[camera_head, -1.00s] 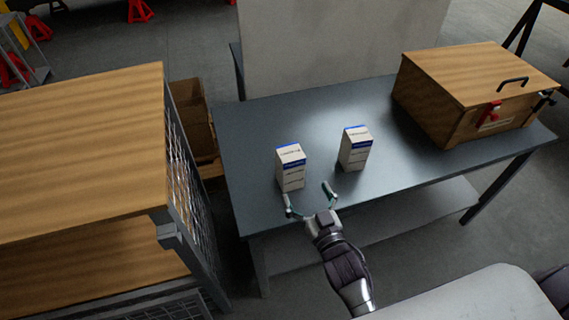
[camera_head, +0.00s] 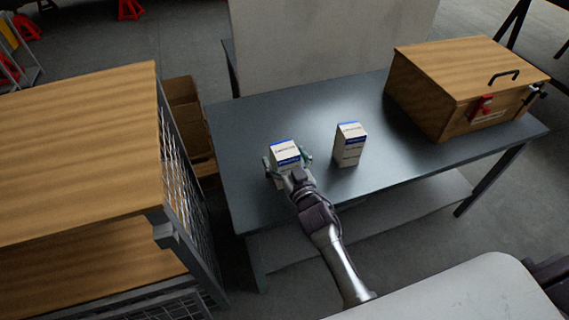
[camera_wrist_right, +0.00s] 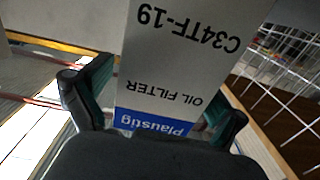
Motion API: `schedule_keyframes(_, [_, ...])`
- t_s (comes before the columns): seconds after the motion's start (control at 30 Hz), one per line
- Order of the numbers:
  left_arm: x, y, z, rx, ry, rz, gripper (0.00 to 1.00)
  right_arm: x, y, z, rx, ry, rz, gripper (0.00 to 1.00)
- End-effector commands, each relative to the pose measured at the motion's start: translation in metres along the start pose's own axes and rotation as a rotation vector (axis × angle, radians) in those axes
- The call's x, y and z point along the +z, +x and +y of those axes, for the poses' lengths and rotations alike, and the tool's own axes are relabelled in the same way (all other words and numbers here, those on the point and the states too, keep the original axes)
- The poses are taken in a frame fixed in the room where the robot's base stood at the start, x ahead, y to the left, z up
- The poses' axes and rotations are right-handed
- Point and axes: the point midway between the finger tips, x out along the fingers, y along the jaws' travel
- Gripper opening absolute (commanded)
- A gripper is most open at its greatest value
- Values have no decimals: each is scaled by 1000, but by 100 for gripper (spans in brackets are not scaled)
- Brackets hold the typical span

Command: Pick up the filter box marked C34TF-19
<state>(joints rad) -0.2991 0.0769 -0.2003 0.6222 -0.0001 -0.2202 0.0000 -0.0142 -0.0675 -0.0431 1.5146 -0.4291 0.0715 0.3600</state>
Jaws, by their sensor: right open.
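The filter box marked C34TF-19 (camera_head: 285,152) is white with a blue band and stands upright on the grey-blue table (camera_head: 370,100). In the right wrist view the box (camera_wrist_right: 180,62) appears upside down, and its text reads "C34TF-19" and "OIL FILTER". My right gripper (camera_head: 288,163) is open, with one finger on each side of this box. In the wrist view its fingers (camera_wrist_right: 155,100) flank the box; contact cannot be told. A second white and blue box (camera_head: 349,146) stands upright to the right; its marking is too small to read. My left gripper is not in view.
A wooden case (camera_head: 465,85) with a black handle and red latch stands at the table's right end. A wood-topped shelf unit (camera_head: 80,135) with mesh sides stands close on the left. A grey panel (camera_head: 330,45) rises behind the table.

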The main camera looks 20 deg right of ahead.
Motion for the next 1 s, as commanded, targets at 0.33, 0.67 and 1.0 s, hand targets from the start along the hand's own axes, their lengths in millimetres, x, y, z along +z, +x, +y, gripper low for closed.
schedule_keyframes(0.33, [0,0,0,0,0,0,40,0,0,0,0,0,0,57])
schedule_keyframes(0.67, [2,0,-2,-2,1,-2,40,-2,0,0,-1,0,5,10])
schedule_keyframes(1.0, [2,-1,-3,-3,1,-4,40,-10,0,0,-1,-1,7,10])
